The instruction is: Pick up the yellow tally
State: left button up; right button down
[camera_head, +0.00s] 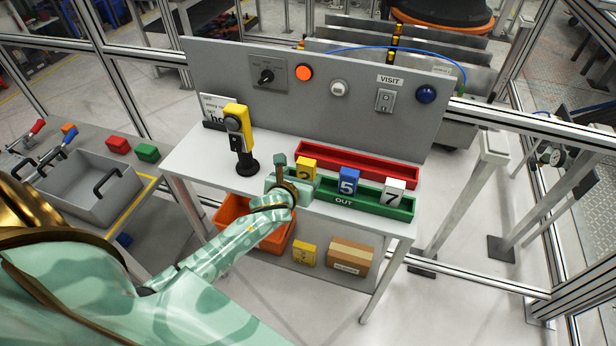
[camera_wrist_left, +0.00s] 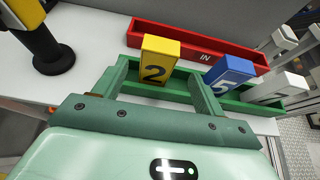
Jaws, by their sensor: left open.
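The yellow tally (camera_head: 307,167), a block marked 2, stands upright in the green OUT tray (camera_head: 345,206) at its left end. It also shows in the wrist view (camera_wrist_left: 157,58), with its numbered face toward me. My left gripper (camera_head: 290,174) is open and empty right in front of the tally. In the wrist view the open fingers (camera_wrist_left: 160,74) point at it, one on each side of its front. I cannot tell how far the fingertips reach along its sides. My right gripper is not in view.
A blue tally 5 (camera_head: 348,181) and a white tally 7 (camera_head: 393,192) stand to the right in the green tray. The red IN tray (camera_head: 370,165) lies behind. A yellow-black device on a stand (camera_head: 238,135) is at left. An orange bin (camera_head: 226,212) is below.

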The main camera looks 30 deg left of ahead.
aim_at(305, 170)
pick_arm(q)
jog(key=shift+w+a+f, duration=0.2)
jog(key=shift+w+f, duration=0.1)
jog(key=shift+w, duration=0.3)
jog(key=b+x, duration=0.1)
jog(key=x, duration=0.4)
jog(key=shift+a+r, duration=0.1)
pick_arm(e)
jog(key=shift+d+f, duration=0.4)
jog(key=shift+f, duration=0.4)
pick_arm(q)
jog(key=c, duration=1.1)
jog(key=shift+r, duration=0.1)
